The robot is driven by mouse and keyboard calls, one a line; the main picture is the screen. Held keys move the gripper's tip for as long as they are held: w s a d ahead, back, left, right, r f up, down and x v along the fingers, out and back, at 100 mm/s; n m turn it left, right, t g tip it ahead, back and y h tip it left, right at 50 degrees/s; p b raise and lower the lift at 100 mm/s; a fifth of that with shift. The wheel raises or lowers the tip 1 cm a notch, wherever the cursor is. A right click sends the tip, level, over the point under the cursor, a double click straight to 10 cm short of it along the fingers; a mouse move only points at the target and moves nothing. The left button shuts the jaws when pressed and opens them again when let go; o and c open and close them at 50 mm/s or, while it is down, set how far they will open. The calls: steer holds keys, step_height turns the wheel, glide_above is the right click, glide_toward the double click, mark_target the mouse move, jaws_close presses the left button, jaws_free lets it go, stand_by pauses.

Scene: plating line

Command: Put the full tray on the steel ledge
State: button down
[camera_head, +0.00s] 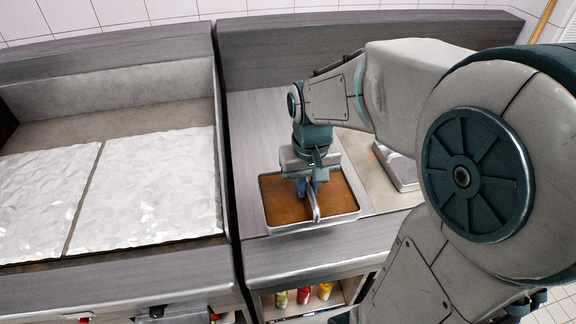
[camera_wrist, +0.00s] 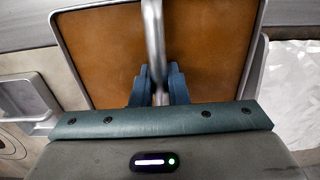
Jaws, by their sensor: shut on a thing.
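The full tray (camera_head: 269,221) is a shallow metal tray with brown contents and a metal bar handle across its middle. My gripper (camera_head: 308,188) is above the tray, with its blue fingers shut on the handle. In the wrist view the tray (camera_wrist: 98,62) looks level, and the fingers (camera_wrist: 158,90) close on the handle from both sides. The tray is over or on the grey steel ledge (camera_head: 262,115), near its front; I cannot tell if its underside touches. My arm hides part of the ledge behind.
A second metal tray (camera_head: 397,168) lies to the right on a beige surface (camera_head: 352,150), partly behind my arm. A bay with white crumpled sheets (camera_head: 150,185) is on the left, beyond a raised divider. Bottles (camera_head: 303,295) stand on a shelf below. The ledge behind the tray is clear.

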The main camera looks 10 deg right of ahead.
mark_target(292, 184)
steer(key=shift+w+a+f+p, duration=0.2)
steer(key=shift+w+f+p, duration=0.25)
steer(key=shift+w+f, duration=1.2)
steer(key=shift+w+a+f+p, duration=0.25)
steer(key=shift+w+f+p, duration=0.15)
steer(key=shift+w+f, duration=1.25)
steer(key=shift+w+a+f+p, duration=0.2)
steer(key=shift+w+f+p, duration=0.25)
steer(key=shift+w+f, duration=1.2)
steer(key=shift+f, duration=0.15)
steer(key=shift+f, duration=0.2)
steer(key=c, duration=1.4)
jaws_free()
steer(key=shift+r, duration=0.1)
steer(key=shift+r, duration=0.1)
